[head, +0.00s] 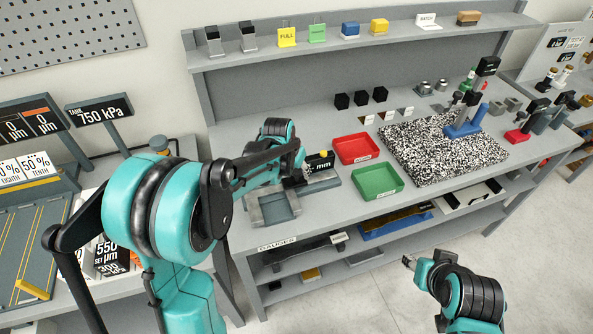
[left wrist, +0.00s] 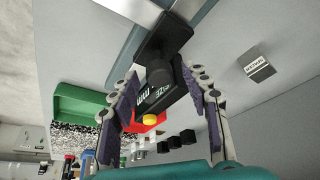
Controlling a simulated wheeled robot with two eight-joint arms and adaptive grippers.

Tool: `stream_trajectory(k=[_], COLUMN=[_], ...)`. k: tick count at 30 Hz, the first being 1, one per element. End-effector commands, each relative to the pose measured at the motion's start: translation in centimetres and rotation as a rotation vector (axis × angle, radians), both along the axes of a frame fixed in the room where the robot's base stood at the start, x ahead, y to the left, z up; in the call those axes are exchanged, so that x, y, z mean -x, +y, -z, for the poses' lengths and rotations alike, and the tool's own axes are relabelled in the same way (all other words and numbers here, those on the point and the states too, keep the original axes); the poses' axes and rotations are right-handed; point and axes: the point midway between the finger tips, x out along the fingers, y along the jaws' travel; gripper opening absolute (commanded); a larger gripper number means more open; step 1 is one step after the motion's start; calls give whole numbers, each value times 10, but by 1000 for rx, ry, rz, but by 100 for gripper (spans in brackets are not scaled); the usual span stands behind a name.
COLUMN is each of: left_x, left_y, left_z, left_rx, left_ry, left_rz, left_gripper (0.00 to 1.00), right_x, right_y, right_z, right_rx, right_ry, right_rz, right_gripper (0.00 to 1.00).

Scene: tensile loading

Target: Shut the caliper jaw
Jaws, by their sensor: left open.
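The caliper (head: 320,163) is a black block with a display reading "mm" and a yellow knob, standing on a grey base on the bench. In the left wrist view the black caliper body (left wrist: 176,42) lies ahead, with its display and yellow knob (left wrist: 150,119) showing between the fingers. My left gripper (left wrist: 162,76) is open, one finger on each side of the caliper body; I cannot tell whether either touches it. In the head view my left gripper (head: 300,160) is at the caliper's left side, partly hidden by my own arm. My right gripper (head: 409,262) is away from the bench at lower right.
Several black cubes (head: 360,99) stand behind. Open floor lies below right.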

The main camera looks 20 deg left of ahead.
Motion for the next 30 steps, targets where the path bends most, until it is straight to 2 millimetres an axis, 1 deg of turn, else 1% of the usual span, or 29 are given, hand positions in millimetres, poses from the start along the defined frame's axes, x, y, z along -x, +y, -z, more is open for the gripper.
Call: stream_trajectory(k=[4,5,6,8,9,10,14,17,20,24,27,30], left_x=[0,0,0,0,0,0,0,4,16,36,46,52], left_y=[0,0,0,0,0,0,0,7,25,54,69,77], left_z=[0,-1,-1,-1,-1,-1,-1,-1,-1,-1,-1,-1], left_rx=[0,0,0,0,0,0,0,-1,0,0,0,0], left_ry=[0,0,0,0,0,0,0,0,0,1,1,1], left_rz=[0,0,0,0,0,0,0,-1,-4,-5,-4,-2], left_gripper=[47,44,34,18,7,4,4,4,4,4,4,4], right_x=[0,0,0,0,0,0,0,0,0,0,0,0], right_y=[0,0,0,0,0,0,0,0,0,0,0,0], right_z=[0,0,0,0,0,0,0,-1,-1,-2,-3,-3], right_rx=[0,0,0,0,0,0,0,0,0,0,0,0], right_ry=[0,0,0,0,0,0,0,0,0,0,0,0], right_rz=[0,0,0,0,0,0,0,0,0,0,0,0], right_gripper=[40,40,40,40,40,40,40,40,40,40,40,40])
